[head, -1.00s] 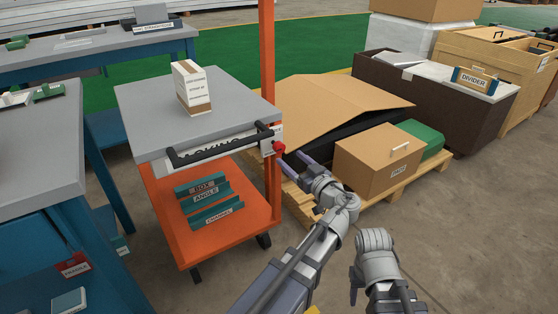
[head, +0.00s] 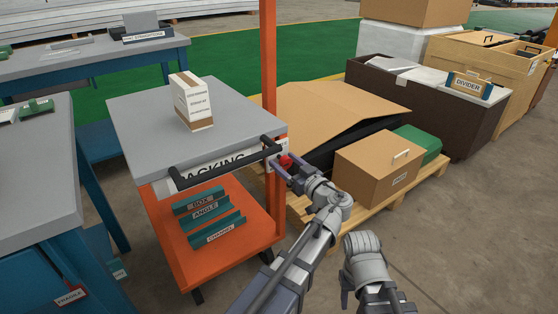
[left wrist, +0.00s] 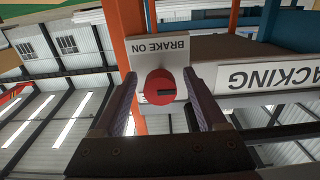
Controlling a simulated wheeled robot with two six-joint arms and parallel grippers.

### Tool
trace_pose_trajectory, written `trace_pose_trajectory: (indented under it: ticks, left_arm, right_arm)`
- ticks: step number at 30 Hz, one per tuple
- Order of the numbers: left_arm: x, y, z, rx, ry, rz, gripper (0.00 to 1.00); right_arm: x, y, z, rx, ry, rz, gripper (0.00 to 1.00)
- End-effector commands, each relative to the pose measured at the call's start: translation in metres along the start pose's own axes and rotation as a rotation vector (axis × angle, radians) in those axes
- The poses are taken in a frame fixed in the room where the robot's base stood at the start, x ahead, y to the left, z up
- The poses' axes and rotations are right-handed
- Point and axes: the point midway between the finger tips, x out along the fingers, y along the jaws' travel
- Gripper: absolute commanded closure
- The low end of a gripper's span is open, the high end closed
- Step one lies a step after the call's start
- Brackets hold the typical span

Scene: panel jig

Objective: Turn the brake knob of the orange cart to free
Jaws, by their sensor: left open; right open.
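The orange cart (head: 188,268) has a grey top and a black push handle (head: 225,166) at its front edge. Its red brake knob (head: 285,162) is at the cart's front right corner, by the orange post. My right gripper (head: 346,290) is lower right, away from the cart.
A white and brown box (head: 192,100) stands on the cart top. A pallet with a cardboard box (head: 378,168) is to the right. Teal workbenches (head: 40,180) are at left. Floor at lower right is clear.

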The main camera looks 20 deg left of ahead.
Motion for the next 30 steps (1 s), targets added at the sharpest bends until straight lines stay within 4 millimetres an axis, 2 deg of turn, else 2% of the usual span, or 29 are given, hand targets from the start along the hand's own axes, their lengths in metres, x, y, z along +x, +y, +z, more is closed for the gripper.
trace_pose_trajectory:
  ticks: [5,24,30]
  left_arm:
    - [-0.0002,-0.0001,0.0000,0.000,0.000,0.000,0.28]
    - [-0.0001,-0.0004,0.0000,0.000,0.000,0.000,1.00]
    - [-0.0001,-0.0004,0.0000,0.002,0.000,0.000,1.00]
  right_arm:
    - [0.0000,0.0001,0.0003,0.000,0.000,0.000,0.50]
    - [0.0000,0.0001,0.0001,0.000,0.000,0.000,0.50]
    - [0.0000,0.0001,0.0001,0.000,0.000,0.000,0.50]
